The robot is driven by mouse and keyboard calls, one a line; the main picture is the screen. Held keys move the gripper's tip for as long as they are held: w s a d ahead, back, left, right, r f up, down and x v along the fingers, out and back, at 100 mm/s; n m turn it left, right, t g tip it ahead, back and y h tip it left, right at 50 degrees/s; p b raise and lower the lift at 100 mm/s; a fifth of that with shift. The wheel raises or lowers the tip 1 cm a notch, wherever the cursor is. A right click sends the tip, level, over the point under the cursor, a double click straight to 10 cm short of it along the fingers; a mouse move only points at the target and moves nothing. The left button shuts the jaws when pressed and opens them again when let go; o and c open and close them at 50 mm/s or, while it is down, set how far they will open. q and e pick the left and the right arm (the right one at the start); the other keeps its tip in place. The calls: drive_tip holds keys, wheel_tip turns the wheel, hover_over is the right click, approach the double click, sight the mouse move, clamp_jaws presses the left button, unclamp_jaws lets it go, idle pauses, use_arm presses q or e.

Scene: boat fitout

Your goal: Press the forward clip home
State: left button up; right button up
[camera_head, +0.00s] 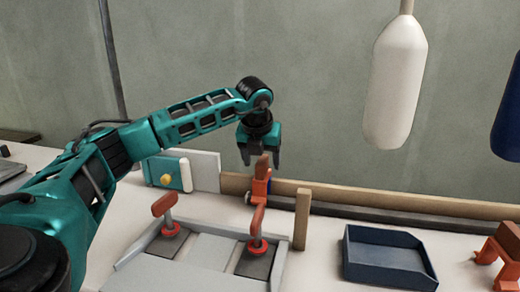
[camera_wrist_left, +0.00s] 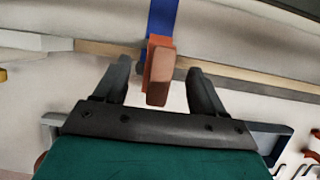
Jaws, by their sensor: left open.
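An orange clip with a blue part (camera_head: 261,184) stands upright at the wooden rail on the bench, taken here as the forward clip. My left gripper (camera_head: 260,158) is just above it with its fingers apart, pointing down. In the left wrist view the orange clip (camera_wrist_left: 158,72) shows between the two open fingers (camera_wrist_left: 165,85), with the blue strip (camera_wrist_left: 162,17) running behind it. I see no finger clearly touching the clip. My right gripper is not in view.
A grey tray (camera_head: 212,226) with two red-handled clamps (camera_head: 166,215) stands in front. A navy tray (camera_head: 388,262) and an orange piece (camera_head: 500,258) are to the right. A wooden rail (camera_head: 400,205) runs behind. A white fender (camera_head: 395,85) hangs above.

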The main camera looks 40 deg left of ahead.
use_arm(q)
drive_tip(key=shift+x, duration=1.1)
drive_tip(key=shift+w+a+f, duration=0.1)
drive_tip(key=shift+w+f, duration=0.05)
drive_tip(key=shift+f, duration=0.2)
clamp_jaws()
drive_tip(key=shift+f+b, duration=0.6)
drive_tip(key=shift+f, duration=0.05)
idle(0.3)
